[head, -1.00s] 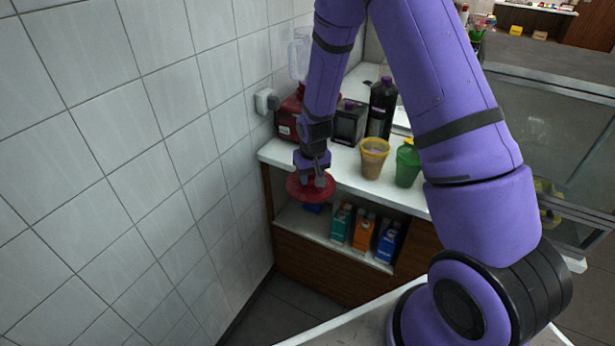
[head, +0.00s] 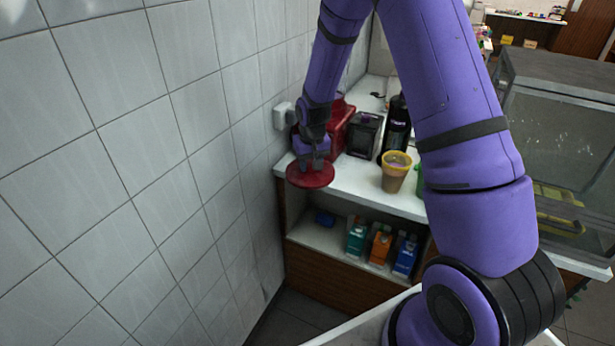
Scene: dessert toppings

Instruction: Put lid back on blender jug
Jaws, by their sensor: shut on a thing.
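A round red lid (head: 308,178) is in my gripper (head: 316,163), which is shut on it from above. The lid is roughly level, at the left front corner of the white counter. I cannot tell whether it touches the counter. The red blender base (head: 341,126) stands just behind, against the tiled wall and partly covered by my arm. The clear jug cannot be made out now, as my arm crosses that area.
A dark box (head: 363,133), a black bottle (head: 396,127) and a yellow-rimmed cup (head: 396,172) stand right of the blender on the counter (head: 350,181). Cartons (head: 380,247) stand on the shelf below. The tiled wall (head: 180,150) is close on the left.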

